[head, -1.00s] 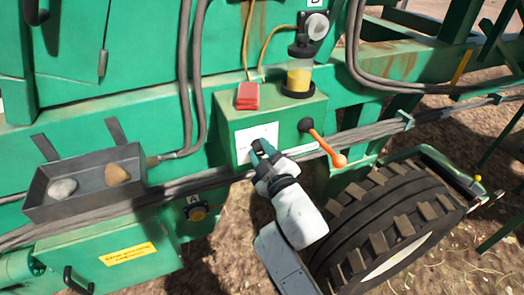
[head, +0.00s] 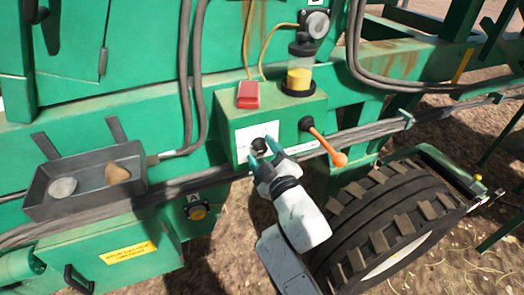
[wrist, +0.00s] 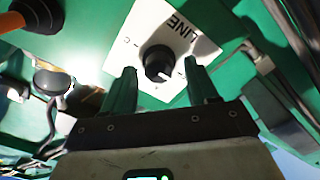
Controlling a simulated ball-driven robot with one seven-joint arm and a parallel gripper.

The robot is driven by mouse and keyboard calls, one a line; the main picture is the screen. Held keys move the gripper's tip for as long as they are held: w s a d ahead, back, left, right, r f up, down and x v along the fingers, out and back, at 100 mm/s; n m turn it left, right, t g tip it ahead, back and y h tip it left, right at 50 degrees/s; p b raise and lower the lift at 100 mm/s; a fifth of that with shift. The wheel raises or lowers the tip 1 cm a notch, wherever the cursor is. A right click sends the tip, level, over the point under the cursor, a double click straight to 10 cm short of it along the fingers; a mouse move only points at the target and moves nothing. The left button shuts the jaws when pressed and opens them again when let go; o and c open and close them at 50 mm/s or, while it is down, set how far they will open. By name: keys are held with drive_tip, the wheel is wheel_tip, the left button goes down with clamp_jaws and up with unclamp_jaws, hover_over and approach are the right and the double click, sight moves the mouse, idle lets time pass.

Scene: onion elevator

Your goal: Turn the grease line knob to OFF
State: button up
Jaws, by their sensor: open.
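The grease line knob is a round black knob (head: 259,146) on a white label plate (head: 243,140) fixed to the front of a green box. In the wrist view the black knob (wrist: 156,62) has a white pointer mark towards the lower right, and the plate (wrist: 178,25) reads "LINE". Other lettering on the plate is too small or hidden to read. My gripper (head: 265,160) is open, with its green fingers just short of the knob. In the wrist view the fingers of my gripper (wrist: 162,80) lie left and right of the knob, apart from it.
An orange-handled lever (head: 325,147) sticks out just right of the plate. A red block (head: 248,95) and a jar with yellow contents (head: 299,78) stand on the box. A cable bundle (head: 370,140) runs near my gripper. A large tyre (head: 390,220) is at lower right.

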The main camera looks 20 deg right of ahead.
drive_tip(key=s+b, duration=0.1)
drive_tip(key=s, duration=0.9)
drive_tip(key=shift+w, duration=0.1)
drive_tip(key=s+d+f+m+g+h, duration=0.1)
drive_tip(key=s+d+f+m+g, duration=0.3)
drive_tip(key=f, duration=0.4)
drive_tip(key=s+d+f+m+g+h, duration=0.1)
drive_tip(key=s+d+f+m+g, duration=0.15)
drive_tip(key=s+f+g, duration=0.45)
drive_tip(key=s+f+m+g+y, duration=0.1)
drive_tip(key=s+f+g, duration=0.2)
drive_tip(key=s, duration=0.5)
drive_tip(key=s+d+f+m+g, duration=0.1)
drive_tip(key=s+f+m+g, duration=0.1)
drive_tip(key=s+f, duration=0.4)
drive_tip(key=s+g, duration=0.1)
drive_tip(key=s, duration=0.1)
drive_tip(key=shift+s+d+y, duration=0.3)
drive_tip(key=shift+s+y, duration=0.1)
